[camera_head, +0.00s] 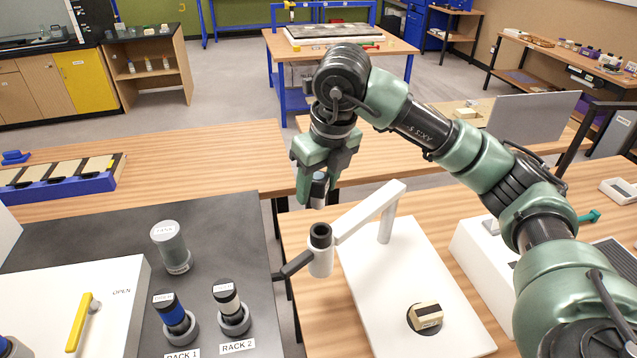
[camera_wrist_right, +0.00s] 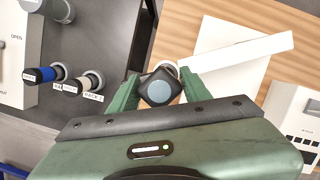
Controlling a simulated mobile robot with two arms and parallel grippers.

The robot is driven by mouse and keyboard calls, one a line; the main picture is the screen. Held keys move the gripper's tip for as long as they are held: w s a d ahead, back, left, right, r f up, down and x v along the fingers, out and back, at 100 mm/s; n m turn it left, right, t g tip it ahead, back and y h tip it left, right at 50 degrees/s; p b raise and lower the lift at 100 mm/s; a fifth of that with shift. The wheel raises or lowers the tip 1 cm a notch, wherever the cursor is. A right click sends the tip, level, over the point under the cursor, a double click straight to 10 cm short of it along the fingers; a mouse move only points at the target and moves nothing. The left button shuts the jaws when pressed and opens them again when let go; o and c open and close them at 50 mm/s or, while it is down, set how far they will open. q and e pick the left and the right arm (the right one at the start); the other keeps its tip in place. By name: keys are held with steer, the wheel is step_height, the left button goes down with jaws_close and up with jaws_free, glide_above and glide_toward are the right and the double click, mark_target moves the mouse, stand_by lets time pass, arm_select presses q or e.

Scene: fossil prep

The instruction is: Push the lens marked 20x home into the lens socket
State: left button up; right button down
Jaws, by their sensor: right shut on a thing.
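My right gripper (camera_head: 318,185) is shut on a small dark lens (camera_head: 319,190) with a grey side; no 20x mark is readable. In the right wrist view the lens (camera_wrist_right: 160,87) shows a blue-grey round end between the green fingers (camera_wrist_right: 157,92). The lens socket (camera_head: 320,250) is a white upright tube with a dark top opening, at the end of a white arm (camera_head: 370,212). The gripper and lens are above the socket, apart from it in the head view. In the wrist view the lens hides most of the socket. My left gripper is not in view.
The white stand base (camera_head: 400,285) holds a small tan block (camera_head: 425,317) on a dark disc. A dark handle (camera_head: 296,264) sticks out left of the socket. Left, a dark bench carries a grey-green canister (camera_head: 170,245), a blue cylinder (camera_head: 171,314) and a cream cylinder (camera_head: 229,302).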

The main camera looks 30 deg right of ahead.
mark_target(321, 208)
steer(key=shift+s+d+f, duration=0.1)
steer(key=shift+d, duration=0.55)
steer(key=shift+a+f+b, duration=0.15)
steer(key=shift+a+b, duration=0.1)
steer(key=shift+b, duration=0.2)
step_height(321, 208, down, 5)
steer(key=b, duration=0.4)
steer(key=shift+f+b, duration=0.25)
steer(key=shift+b, duration=0.15)
arm_select(q)
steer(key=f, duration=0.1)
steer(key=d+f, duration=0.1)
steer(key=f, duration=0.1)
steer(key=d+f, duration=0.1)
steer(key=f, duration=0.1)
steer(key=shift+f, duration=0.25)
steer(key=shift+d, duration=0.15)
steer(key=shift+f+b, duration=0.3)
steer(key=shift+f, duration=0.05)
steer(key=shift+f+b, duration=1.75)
steer(key=shift+b, duration=0.05)
arm_select(e)
steer(key=shift+f, duration=1.9)
